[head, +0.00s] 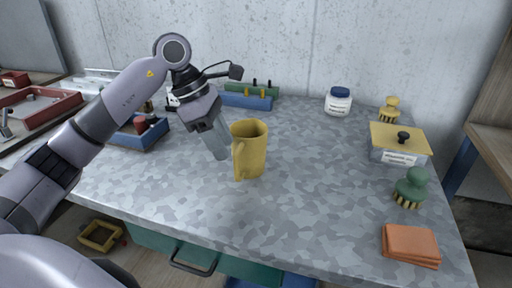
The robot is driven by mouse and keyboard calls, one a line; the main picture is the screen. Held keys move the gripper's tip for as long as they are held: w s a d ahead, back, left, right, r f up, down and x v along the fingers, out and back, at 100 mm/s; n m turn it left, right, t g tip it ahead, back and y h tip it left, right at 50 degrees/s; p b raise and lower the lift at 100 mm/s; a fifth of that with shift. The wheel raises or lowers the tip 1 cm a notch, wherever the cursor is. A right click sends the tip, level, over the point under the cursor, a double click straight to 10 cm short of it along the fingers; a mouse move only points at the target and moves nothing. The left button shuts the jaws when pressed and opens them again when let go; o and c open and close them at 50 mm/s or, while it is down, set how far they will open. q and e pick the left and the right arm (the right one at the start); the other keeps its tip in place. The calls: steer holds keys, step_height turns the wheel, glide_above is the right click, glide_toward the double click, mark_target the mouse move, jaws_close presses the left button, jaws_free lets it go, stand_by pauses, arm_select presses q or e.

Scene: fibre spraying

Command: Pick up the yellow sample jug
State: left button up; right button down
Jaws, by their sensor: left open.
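The yellow sample jug (254,151) stands upright on the grey mottled worktop (315,190), near its middle, with its handle (239,160) on the left side. My left gripper (221,152) is just left of the jug, pointing down beside the handle. It is open; its fingers overlap in this view, so I cannot tell whether one touches the handle. My right gripper is not in view.
At the right are a white jar with a blue lid (339,101), a yellow-lidded box (398,146), a green brush (411,187), a yellow brush (389,110) and orange cloths (410,246). Behind the gripper is a blue rack (247,101). The worktop right of the jug is clear.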

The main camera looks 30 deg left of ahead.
mark_target(235, 166)
arm_select(q)
steer(key=shift+s+p+x, duration=0.1)
steer(key=shift+p+x, duration=0.1)
steer(key=shift+x, duration=1.55)
steer(key=shift+s+p+x, duration=0.15)
steer(key=shift+p+x, duration=0.05)
steer(key=shift+x, duration=1.55)
steer(key=shift+d+r, duration=0.15)
jaws_close()
